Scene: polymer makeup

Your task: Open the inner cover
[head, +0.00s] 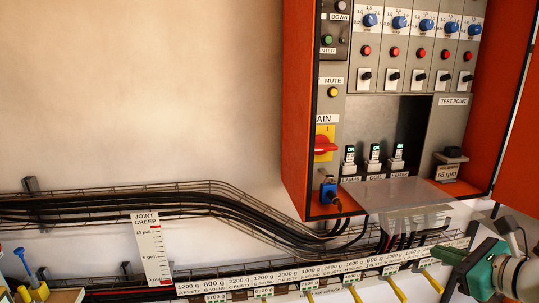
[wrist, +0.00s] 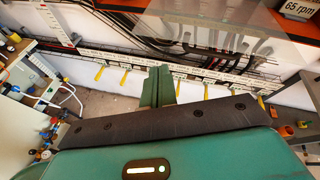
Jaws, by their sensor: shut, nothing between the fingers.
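The inner cover (head: 395,193) looks like a clear, see-through panel at the bottom front of the orange cabinet. It sticks out about level from the lower edge, below an opening with small switches. The same panel seems to show along the top of the wrist view (wrist: 205,14). My gripper (head: 438,253) is at the lower right in the head view, below and to the right of the panel and apart from it. In the wrist view its green fingers (wrist: 157,83) are together with nothing between them.
The orange cabinet's outer door (head: 518,130) stands open at the right. A wire cable tray (head: 110,202) and a labelled rail (head: 285,277) run along the wall below.

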